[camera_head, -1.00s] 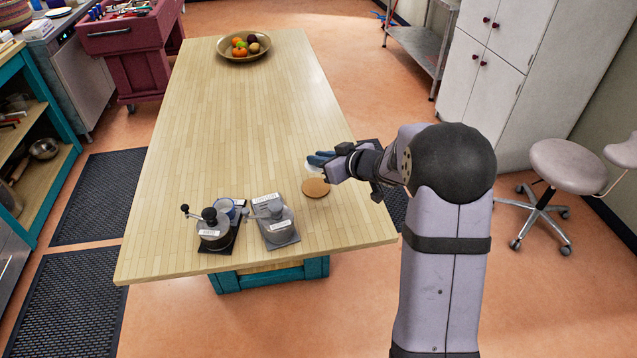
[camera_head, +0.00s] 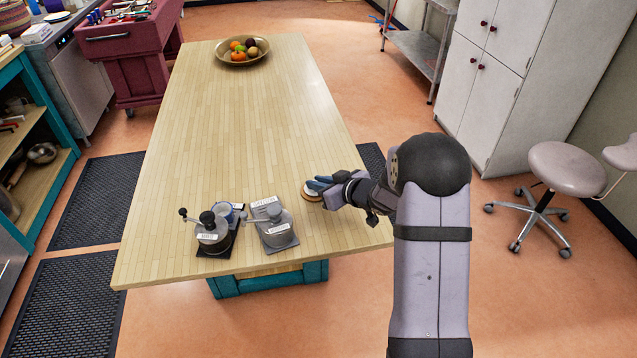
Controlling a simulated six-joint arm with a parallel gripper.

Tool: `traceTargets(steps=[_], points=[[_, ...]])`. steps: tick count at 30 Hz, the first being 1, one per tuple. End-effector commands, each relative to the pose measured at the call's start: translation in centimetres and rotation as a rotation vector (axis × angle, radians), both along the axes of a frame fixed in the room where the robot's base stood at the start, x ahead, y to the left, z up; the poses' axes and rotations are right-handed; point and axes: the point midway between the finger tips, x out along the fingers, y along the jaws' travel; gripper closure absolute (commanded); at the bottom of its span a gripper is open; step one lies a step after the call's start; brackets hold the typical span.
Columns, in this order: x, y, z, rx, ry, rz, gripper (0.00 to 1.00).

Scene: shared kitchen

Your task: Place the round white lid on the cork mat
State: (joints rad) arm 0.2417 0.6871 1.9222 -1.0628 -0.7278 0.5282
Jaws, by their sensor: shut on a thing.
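The round white lid (camera_head: 309,188) shows as a small pale patch at my gripper, mostly hidden by the fingers. My gripper (camera_head: 318,185) is shut on the lid, over the cork mat at the right part of the wooden table. The round cork mat (camera_head: 311,199) shows only as a thin brown edge below the lid and fingers. I cannot tell whether the lid touches the mat.
A fruit bowl (camera_head: 242,56) is at the far end. The table's middle (camera_head: 240,130) is clear.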

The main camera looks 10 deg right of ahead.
Motion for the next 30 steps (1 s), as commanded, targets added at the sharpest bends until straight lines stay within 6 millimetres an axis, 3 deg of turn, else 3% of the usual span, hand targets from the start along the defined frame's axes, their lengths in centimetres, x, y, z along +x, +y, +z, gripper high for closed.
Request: traceTargets(steps=[8,9,11,23,30], points=[[0.0,0.0,-0.3,0.001,0.0,0.0,1.0],[0.0,0.0,-0.3,0.0,0.0,0.0,0.81],[0.0,0.0,-0.3,0.0,0.0,0.0,0.68],[0.0,0.0,0.2,0.0,0.0,0.0,0.68],[-1.9,-1.1,1.3,0.0,0.0,-0.003,0.68]])
